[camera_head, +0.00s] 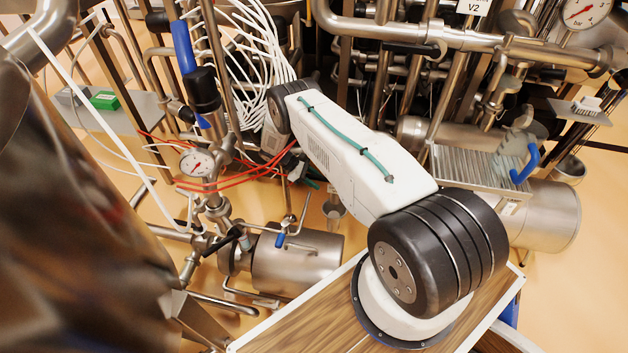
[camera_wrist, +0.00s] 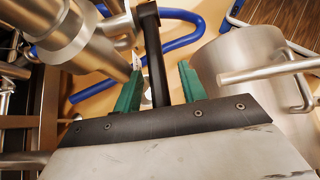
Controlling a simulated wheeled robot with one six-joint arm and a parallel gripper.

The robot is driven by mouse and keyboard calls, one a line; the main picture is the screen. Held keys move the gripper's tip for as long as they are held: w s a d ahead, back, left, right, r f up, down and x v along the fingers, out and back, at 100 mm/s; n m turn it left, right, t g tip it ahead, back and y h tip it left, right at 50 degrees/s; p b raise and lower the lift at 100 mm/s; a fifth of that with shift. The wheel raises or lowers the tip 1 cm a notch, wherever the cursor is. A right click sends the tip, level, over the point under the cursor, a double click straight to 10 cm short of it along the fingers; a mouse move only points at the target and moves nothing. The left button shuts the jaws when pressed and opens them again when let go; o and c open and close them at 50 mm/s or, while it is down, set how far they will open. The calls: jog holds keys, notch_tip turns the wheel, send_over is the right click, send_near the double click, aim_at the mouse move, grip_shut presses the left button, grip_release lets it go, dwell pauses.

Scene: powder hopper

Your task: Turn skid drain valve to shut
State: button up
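In the wrist view my gripper (camera_wrist: 160,68) has its two green fingers spread apart. A straight black bar (camera_wrist: 152,50), which looks like a valve lever, runs lengthwise between them, with a gap visible on either side. I cannot tell for certain that it is the skid drain valve's handle. A small pale tag shows beside the left fingertip, too small to read. In the head view my arm reaches back over the skid, and its gripper end is mostly hidden behind the arm and pipes.
In the wrist view a steel vessel (camera_wrist: 245,65) is close on the right, steel pipework (camera_wrist: 70,30) on the left, and a blue hose (camera_wrist: 95,88) behind. The head view shows a pressure gauge (camera_head: 197,163), red cables (camera_head: 225,181) and a horizontal steel cylinder (camera_head: 298,262).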

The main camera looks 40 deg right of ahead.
jog(key=shift+s+f, duration=0.25)
jog(key=shift+s, duration=0.05)
jog(key=v, duration=0.8)
jog(key=shift+w+r, duration=0.2)
jog(key=shift+w, duration=0.05)
